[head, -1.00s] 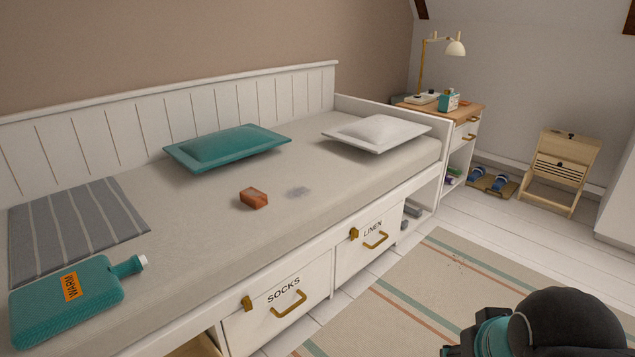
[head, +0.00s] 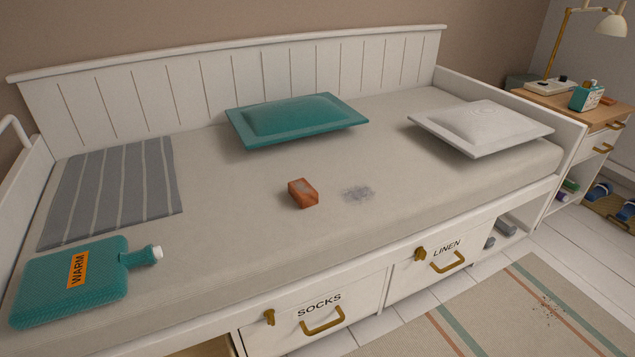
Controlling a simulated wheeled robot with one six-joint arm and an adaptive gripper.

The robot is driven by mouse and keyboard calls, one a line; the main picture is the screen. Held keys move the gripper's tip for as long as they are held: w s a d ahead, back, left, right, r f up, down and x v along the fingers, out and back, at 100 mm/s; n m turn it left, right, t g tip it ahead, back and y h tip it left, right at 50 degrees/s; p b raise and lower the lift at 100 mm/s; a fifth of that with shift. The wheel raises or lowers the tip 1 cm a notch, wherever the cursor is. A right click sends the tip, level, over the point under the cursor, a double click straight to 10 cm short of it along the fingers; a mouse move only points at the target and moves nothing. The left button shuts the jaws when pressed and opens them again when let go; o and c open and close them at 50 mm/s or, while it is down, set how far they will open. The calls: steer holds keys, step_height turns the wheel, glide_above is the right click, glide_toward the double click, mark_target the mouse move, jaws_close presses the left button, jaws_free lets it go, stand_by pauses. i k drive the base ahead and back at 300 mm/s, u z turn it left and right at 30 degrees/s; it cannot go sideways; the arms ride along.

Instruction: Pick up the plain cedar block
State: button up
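A small reddish-brown block (head: 303,193), which looks like the cedar block, lies on the bed's mattress (head: 240,235) near its middle. A greyish mark shows on its top, so I cannot tell whether it is plain. It lies just left of a grey smudge (head: 358,193) on the mattress and apart from it. My gripper is not in view now.
A teal pillow (head: 296,120) and a white pillow (head: 481,127) lie behind. A striped grey cloth (head: 113,192) and a teal "WARM" bottle (head: 72,281) lie at left. "SOCKS" (head: 318,312) and "LINEN" (head: 443,257) drawers front the bed. Mattress around the block is clear.

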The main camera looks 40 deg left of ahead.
mark_target(302, 189)
steer(key=u, duration=0.45)
steer(key=i, duration=0.9)
steer(key=u, duration=0.75)
steer(key=i, duration=0.55)
steer(key=z, duration=0.05)
